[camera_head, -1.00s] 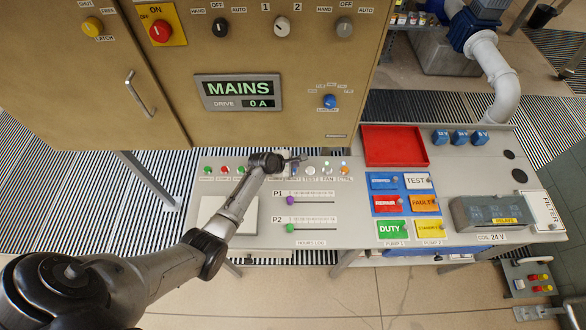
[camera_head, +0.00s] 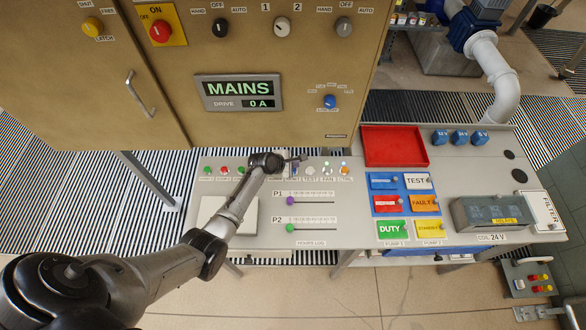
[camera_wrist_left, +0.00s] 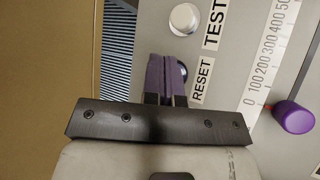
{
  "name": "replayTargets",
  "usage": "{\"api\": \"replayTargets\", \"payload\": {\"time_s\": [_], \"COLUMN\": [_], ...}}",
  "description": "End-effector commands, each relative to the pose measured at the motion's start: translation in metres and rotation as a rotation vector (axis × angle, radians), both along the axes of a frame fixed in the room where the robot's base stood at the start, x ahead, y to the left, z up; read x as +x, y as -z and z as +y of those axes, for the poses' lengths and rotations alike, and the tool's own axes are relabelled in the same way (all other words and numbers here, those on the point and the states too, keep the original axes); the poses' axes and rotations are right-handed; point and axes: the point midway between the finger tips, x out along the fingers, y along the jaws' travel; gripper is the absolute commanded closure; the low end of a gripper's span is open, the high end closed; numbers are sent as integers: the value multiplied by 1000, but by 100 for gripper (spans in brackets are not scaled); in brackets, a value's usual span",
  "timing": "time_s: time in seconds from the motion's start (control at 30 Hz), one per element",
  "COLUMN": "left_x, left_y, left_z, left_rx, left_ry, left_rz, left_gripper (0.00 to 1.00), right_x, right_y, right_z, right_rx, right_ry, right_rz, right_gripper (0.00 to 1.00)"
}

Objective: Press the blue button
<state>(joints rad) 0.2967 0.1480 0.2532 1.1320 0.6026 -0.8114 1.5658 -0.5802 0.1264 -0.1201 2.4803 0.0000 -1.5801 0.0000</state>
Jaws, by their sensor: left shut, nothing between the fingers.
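The blue button sits beside the RESET label on the grey console. In the left wrist view only a dark blue edge of the button (camera_wrist_left: 184,69) shows past the fingers, which hide the rest. My left gripper (camera_head: 300,158) is shut and empty, over the button row at the back of the console. In the left wrist view its closed fingers (camera_wrist_left: 166,75) overlap the button. I cannot tell whether they touch it or whether it is pressed in. My right gripper is not in view.
A white button (camera_wrist_left: 184,19) labelled TEST is close beside the fingers. Red and green buttons stand to the left in the row. The purple P1 slider (camera_head: 290,201) and green P2 slider (camera_head: 290,228) are in front. The cabinet (camera_head: 250,60) rises just behind.

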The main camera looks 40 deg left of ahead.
Motion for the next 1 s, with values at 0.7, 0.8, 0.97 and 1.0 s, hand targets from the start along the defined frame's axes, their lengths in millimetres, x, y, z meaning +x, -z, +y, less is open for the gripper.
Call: {"api": "replayTargets", "payload": {"time_s": [0.7,0.8,0.97,1.0], "left_x": [0,0,0,0], "left_y": [7,9,9,9], "left_z": [0,0,0,0], "left_rx": [-1,-1,0,0], "left_ry": [-1,0,0,0], "left_rz": [0,1,0,0], "left_gripper": [100,100,100,100], "right_x": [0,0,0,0], "right_y": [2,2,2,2], "right_z": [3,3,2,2], "right_rx": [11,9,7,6], "right_ry": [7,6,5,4], "right_rz": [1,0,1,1], "right_gripper": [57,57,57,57]}}
